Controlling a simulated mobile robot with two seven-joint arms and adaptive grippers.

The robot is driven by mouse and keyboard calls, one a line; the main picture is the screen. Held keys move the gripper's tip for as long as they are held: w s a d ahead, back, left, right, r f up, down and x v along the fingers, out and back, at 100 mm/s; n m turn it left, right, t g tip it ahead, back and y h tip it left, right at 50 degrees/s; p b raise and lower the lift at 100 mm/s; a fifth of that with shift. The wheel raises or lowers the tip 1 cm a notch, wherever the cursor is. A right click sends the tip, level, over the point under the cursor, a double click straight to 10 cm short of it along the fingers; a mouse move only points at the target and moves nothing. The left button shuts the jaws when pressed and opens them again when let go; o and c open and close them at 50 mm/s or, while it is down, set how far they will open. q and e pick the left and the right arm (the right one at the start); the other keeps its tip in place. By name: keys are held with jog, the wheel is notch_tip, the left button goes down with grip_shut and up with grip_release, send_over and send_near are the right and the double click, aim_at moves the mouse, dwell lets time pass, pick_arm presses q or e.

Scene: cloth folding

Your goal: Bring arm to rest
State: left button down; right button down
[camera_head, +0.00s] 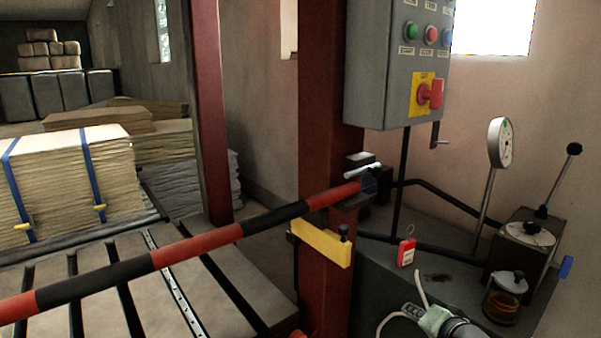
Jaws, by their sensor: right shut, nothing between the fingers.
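My right gripper (416,309) is at the bottom edge, right of centre, over the grey bench, and only partly in frame. It is shut and empty, with pale curved parts at its front, apart from the barrier arm. The red and black striped barrier arm (190,247) slopes up from the lower left to the dark red post (323,90). Its far end meets a dark bracket (370,186) with a white handle (362,171) on top. A yellow plate (320,243) is fixed to the post below it. My left gripper is out of frame.
A grey control box (393,62) with buttons and a red switch hangs above the bench (450,278). Strapped stacks (70,175) lie left.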

jog(key=s+d+f+n+g+h, duration=0.1)
jog(key=s+f+n+g, duration=0.8)
jog(key=s+f, duration=2)
jog(key=s+h, duration=0.1)
jog(key=s, duration=0.2)
jog(key=shift+s+d+n+h, duration=0.15)
jog(key=shift+d+n+h, duration=0.05)
jog(key=shift+n+h, duration=0.2)
